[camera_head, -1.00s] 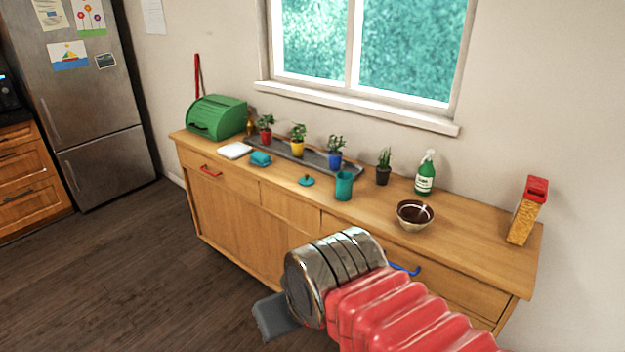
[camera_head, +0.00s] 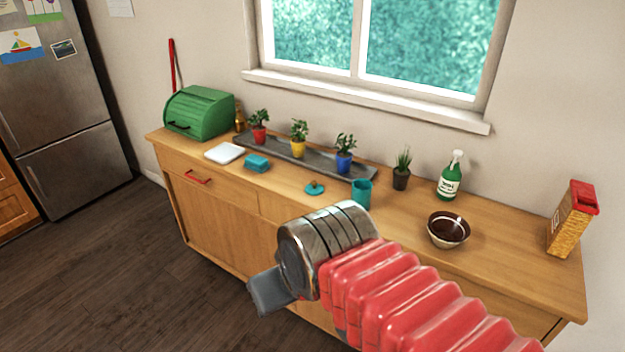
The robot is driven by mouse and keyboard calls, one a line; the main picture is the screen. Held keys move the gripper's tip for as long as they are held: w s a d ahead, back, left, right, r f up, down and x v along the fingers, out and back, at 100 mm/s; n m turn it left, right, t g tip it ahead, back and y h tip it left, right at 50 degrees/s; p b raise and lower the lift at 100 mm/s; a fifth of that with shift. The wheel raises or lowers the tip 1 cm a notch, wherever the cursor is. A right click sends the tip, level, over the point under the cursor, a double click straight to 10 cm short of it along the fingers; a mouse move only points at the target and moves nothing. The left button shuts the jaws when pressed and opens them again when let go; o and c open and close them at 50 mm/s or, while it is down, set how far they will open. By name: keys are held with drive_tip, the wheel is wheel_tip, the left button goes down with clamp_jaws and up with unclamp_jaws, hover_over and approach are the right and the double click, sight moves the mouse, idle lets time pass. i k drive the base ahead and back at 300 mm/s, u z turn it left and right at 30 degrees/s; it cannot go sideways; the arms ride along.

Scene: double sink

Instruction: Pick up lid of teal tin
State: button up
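The teal lid (camera_head: 315,188) lies on the wooden counter, flat, with a small brown knob on top. The teal tin (camera_head: 361,192) stands upright just to its right, apart from the lid; its lower part is hidden behind my arm. My gripper (camera_head: 268,292) shows as a grey finger part beyond a metal wrist, in front of the cabinet and below and left of the lid in the picture. It is well apart from both lid and tin. Its fingertips are not clear enough to show whether it is open or shut.
A grey tray (camera_head: 270,152) with several small potted plants is behind the lid. A blue sponge (camera_head: 256,163), white cloth (camera_head: 224,153) and green bread box (camera_head: 200,112) are left.

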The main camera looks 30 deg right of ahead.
sight(314, 189)
drive_tip(key=z, duration=0.05)
drive_tip(key=i, duration=1.3)
drive_tip(key=u, duration=0.05)
